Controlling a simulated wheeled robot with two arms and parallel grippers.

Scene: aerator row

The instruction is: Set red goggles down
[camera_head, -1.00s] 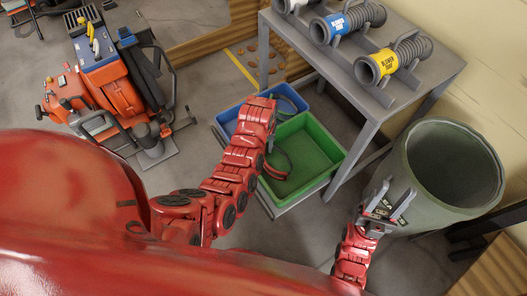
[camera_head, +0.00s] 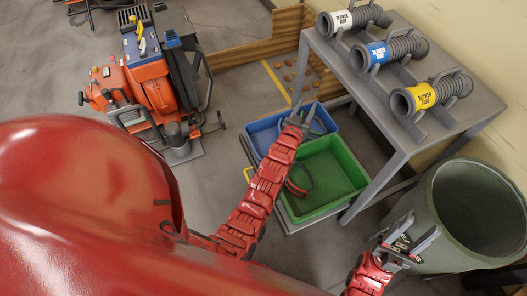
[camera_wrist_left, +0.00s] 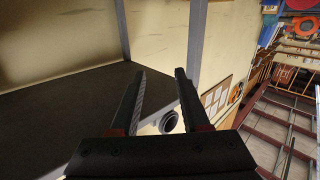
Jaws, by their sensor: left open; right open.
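The red goggles (camera_head: 299,182), a red and dark curved shape, lie in the green bin (camera_head: 343,178) at its left side, partly hidden by my left arm. My left gripper (camera_head: 304,110) is above the blue bin (camera_head: 262,137), beyond the goggles and apart from them. Its two fingers (camera_wrist_left: 158,100) stand apart with nothing between them in the left wrist view, which faces a wall and a dark flat surface. My right gripper (camera_head: 412,236) is open and empty beside the large grey-green barrel.
A grey table (camera_head: 390,105) with three blower hoses stands right of the bins. The grey-green barrel (camera_head: 440,215) is at the right. An orange machine (camera_head: 150,85) stands on the floor at the left. A dark curved item (camera_head: 318,122) is in the blue bin.

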